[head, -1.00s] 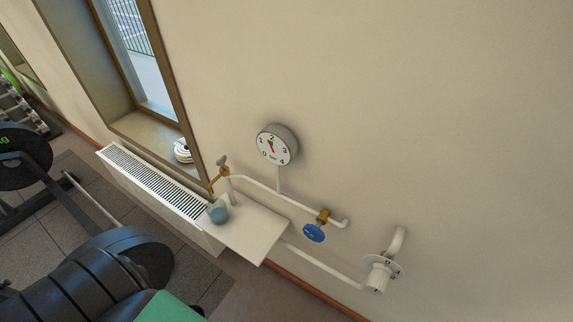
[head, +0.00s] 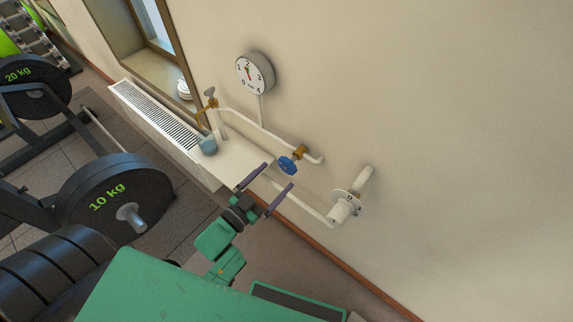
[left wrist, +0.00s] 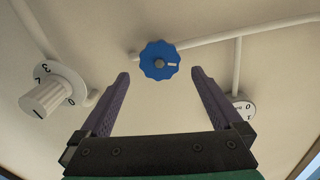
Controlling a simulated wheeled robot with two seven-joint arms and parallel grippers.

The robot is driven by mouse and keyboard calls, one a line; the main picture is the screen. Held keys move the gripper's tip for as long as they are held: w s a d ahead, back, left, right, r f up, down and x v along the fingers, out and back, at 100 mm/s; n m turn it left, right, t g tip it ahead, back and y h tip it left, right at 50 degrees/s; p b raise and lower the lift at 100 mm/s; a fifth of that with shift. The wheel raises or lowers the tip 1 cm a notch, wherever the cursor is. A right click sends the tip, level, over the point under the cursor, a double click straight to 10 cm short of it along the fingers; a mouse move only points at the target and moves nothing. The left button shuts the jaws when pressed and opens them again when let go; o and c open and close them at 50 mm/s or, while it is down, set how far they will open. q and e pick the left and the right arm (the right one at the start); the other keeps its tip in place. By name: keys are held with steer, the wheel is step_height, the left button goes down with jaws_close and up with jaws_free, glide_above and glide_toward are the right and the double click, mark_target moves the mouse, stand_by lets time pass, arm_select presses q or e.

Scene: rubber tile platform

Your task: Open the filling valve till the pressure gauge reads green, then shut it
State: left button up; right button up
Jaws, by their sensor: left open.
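The pressure gauge (head: 255,73) is a round white dial on the wall; a red needle and a small green mark show near its top, but the exact reading is too small to tell. The blue filling valve wheel (head: 288,164) sits on a brass fitting at the right end of the white pipe. My left gripper (head: 267,186) is open and empty, just below and left of the blue wheel, apart from it. In the left wrist view the blue wheel (left wrist: 159,62) shows beyond and between the open fingertips (left wrist: 160,75). My right gripper is not in view.
A white thermostat knob (head: 342,209) is on the lower pipe to the right. A radiator (head: 155,115) and weight plates (head: 118,198) are at the left.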

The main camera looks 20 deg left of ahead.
mark_target(286, 167)
arm_select(q)
steer(key=x, duration=0.6)
steer(key=shift+w, duration=0.15)
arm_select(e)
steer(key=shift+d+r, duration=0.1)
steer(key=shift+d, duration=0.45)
arm_select(q)
steer(key=shift+c, duration=0.3)
steer(key=c, duration=1.2)
